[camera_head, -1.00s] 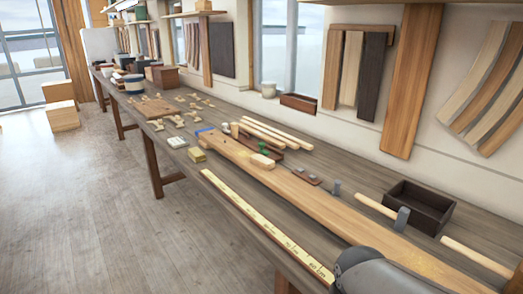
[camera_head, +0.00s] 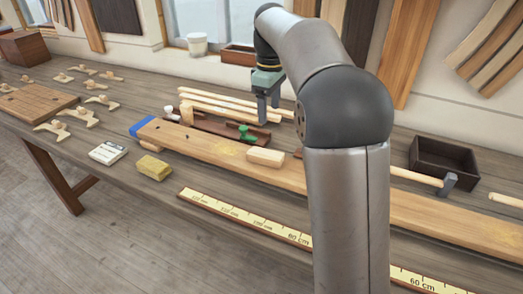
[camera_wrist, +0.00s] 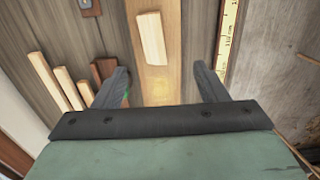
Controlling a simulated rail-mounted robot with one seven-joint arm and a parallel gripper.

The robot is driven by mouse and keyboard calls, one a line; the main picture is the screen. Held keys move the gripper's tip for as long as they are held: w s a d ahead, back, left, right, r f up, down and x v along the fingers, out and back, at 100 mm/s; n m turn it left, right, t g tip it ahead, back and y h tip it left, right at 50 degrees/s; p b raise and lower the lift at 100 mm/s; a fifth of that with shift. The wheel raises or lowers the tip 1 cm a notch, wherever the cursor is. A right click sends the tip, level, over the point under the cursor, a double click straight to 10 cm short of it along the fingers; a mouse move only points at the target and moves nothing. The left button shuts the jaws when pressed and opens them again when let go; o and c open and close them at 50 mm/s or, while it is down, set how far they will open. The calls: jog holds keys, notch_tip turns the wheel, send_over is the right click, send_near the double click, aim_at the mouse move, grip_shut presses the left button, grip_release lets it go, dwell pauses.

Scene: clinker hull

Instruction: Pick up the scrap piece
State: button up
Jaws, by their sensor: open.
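The scrap piece is probably the small pale wooden block (camera_head: 266,157) lying on the long plank (camera_head: 215,151). In the wrist view the block (camera_wrist: 152,37) lies on the plank (camera_wrist: 160,90), ahead of my fingertips and between their lines. My gripper (camera_head: 268,112) points down above the bench, behind and above the block, apart from it. In the wrist view my gripper (camera_wrist: 160,72) has its two fingers wide apart with nothing between them. My arm hides part of the plank in the head view.
A yellow ruler (camera_head: 245,220) lies along the front edge. Pale sticks (camera_head: 225,105), a green-knobbed tool (camera_head: 246,132) and a dark strip lie behind the plank. A yellow block (camera_head: 154,167) and a white pack (camera_head: 108,153) lie left. A dark box (camera_head: 443,165) and a mallet (camera_head: 446,185) are right.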

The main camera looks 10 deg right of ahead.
jog(key=w, duration=0.1)
send_over(268, 154)
jog(key=shift+n, duration=0.4)
notch_tip(268, 154, down, 11)
jog(key=shift+f, duration=0.15)
jog(key=shift+f+p, duration=0.65)
jog(key=shift+f, duration=2.05)
jog(key=c, duration=1.1)
